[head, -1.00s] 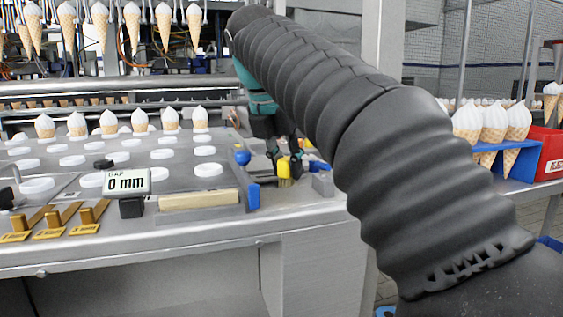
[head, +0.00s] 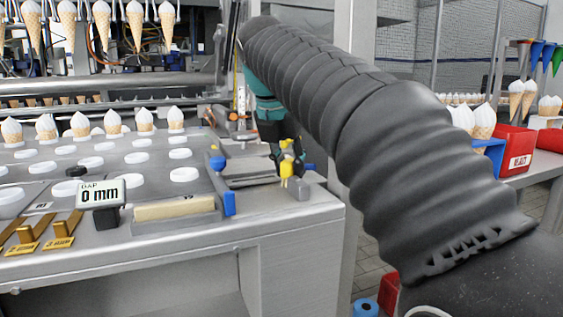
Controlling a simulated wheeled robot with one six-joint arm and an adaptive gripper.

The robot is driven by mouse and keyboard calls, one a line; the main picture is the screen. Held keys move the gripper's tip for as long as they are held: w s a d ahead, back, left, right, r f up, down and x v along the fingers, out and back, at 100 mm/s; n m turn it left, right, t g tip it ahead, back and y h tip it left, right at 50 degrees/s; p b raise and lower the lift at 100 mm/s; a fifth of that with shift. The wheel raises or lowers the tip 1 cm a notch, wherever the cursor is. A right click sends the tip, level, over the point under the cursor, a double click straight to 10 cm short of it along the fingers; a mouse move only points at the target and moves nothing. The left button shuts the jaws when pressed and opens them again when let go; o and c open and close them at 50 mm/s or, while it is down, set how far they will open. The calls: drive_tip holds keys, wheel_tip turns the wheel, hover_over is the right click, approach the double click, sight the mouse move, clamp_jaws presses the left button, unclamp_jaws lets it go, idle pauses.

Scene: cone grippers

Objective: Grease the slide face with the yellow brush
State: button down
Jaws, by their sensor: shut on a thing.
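My gripper (head: 287,158) is at the right end of the metal bench top, fingers pointing down. It is shut on the yellow brush (head: 287,168), whose yellow part shows below and between the fingers. The brush is close beside a small grey block (head: 299,189); I cannot tell whether they touch. A flat metal slide-like surface (head: 250,172), perhaps the slide face, lies left of the brush. The brush's bristles are too small to make out.
A blue ball knob (head: 217,163) and blue end piece (head: 229,204) stand left of my gripper. Cones (head: 80,124) line the back. Red bins (head: 515,150) stand at right.

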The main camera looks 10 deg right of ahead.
drive_tip(key=shift+w+d+r+p, duration=0.1)
drive_tip(key=shift+d+r+p, duration=0.15)
drive_tip(key=shift+p, duration=0.2)
drive_tip(key=shift+a+p, duration=0.5)
drive_tip(key=shift+a, duration=0.2)
drive_tip(key=shift+s+a+f+p, duration=0.1)
drive_tip(key=shift+s+a, duration=0.2)
drive_tip(key=shift+a, duration=0.6)
drive_tip(key=shift+s+a+f+p, duration=0.15)
drive_tip(key=shift+s+a, duration=0.2)
drive_tip(key=shift+a, duration=0.55)
drive_tip(key=shift+s+a+r+p, duration=0.1)
drive_tip(key=shift+s+a, duration=0.2)
drive_tip(key=shift+a, duration=0.6)
wheel_tip(320, 180, up, 6)
drive_tip(key=shift+r, duration=1.5)
